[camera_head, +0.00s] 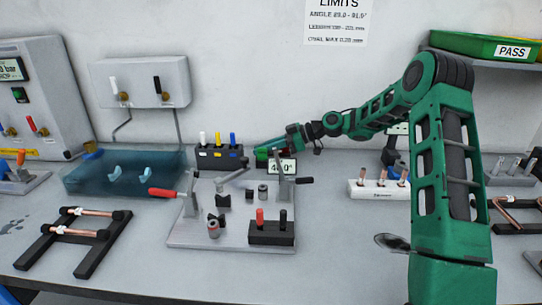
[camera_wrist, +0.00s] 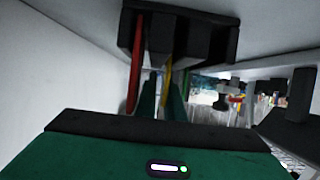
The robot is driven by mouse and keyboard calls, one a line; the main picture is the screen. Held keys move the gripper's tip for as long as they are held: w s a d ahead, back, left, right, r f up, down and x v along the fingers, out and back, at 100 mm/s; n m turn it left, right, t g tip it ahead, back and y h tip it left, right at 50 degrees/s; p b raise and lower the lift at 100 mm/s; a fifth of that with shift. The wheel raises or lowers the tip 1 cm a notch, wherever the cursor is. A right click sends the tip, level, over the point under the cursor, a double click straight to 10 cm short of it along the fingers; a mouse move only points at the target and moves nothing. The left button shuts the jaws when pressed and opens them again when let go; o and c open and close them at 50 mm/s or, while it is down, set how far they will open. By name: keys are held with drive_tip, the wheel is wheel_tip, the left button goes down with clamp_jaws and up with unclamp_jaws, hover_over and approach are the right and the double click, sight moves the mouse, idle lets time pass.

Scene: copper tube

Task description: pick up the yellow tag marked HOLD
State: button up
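In the wrist view a thin yellow strip (camera_wrist: 168,73), seemingly the tag seen edge-on, stands at a dark slotted holder (camera_wrist: 180,30). No lettering on it can be read. The green fingers of my gripper (camera_wrist: 163,97) lie on either side of the strip. A gap shows between the strip and the left finger; the strip is close to the right finger, and I cannot tell if they touch. In the head view my gripper (camera_head: 278,147) is low near the back wall, behind the small display, its fingertips unclear. The tag cannot be made out there.
A red strip (camera_wrist: 134,62) is at the same holder, left of the fingers. In the head view a dark rack (camera_head: 219,158) with white, yellow and blue upright pieces stands left of my gripper. The small display (camera_head: 287,168) and a clamp fixture (camera_head: 190,233) are in front.

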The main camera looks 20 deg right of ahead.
clamp_jaws()
drive_tip(key=shift+r, duration=0.1)
